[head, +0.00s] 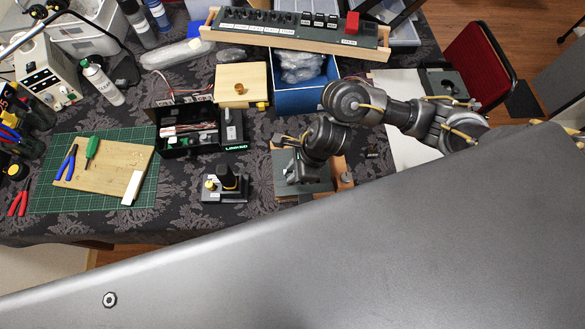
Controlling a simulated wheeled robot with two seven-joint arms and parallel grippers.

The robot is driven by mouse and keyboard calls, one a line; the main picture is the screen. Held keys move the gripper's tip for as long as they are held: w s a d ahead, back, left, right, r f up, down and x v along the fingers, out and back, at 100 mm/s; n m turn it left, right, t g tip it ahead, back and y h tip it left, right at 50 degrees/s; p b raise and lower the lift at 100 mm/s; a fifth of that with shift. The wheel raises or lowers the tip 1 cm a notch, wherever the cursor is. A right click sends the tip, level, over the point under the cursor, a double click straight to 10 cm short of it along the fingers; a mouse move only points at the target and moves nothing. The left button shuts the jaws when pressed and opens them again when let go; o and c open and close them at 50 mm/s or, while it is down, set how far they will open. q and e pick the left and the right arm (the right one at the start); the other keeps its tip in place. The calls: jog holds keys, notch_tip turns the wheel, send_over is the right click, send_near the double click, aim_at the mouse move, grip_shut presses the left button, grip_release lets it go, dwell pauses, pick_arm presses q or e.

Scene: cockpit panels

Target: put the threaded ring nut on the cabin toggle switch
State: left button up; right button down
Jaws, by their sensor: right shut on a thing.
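My right gripper (292,160) is over a small dark green panel (312,186) on a wooden stand, right of the middle of the table. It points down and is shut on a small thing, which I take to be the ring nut. The nut itself is too small and too covered by the gripper to make out. The toggle switch is not clear either; the gripper and wrist hide much of the panel. I cannot tell whether the nut touches the switch. My left gripper is not in view.
Left of the panel stands a small black device (225,186) with a brass knob. Behind are a black open box (187,128), a wooden box (242,84), a blue bin (304,98) and a long switch panel (295,29). A green cutting mat (50,190) lies left.

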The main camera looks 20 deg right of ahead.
jog(key=shift+b, duration=0.4)
dwell(1.4)
jog(key=shift+f, duration=0.2)
jog(key=shift+f+b, duration=0.55)
jog(key=shift+b, duration=0.3)
jog(key=shift+f, duration=0.1)
jog(key=shift+f+b, duration=0.4)
jog(key=shift+b, duration=0.25)
jog(key=c, duration=0.8)
grip_release()
jog(key=shift+r, duration=0.15)
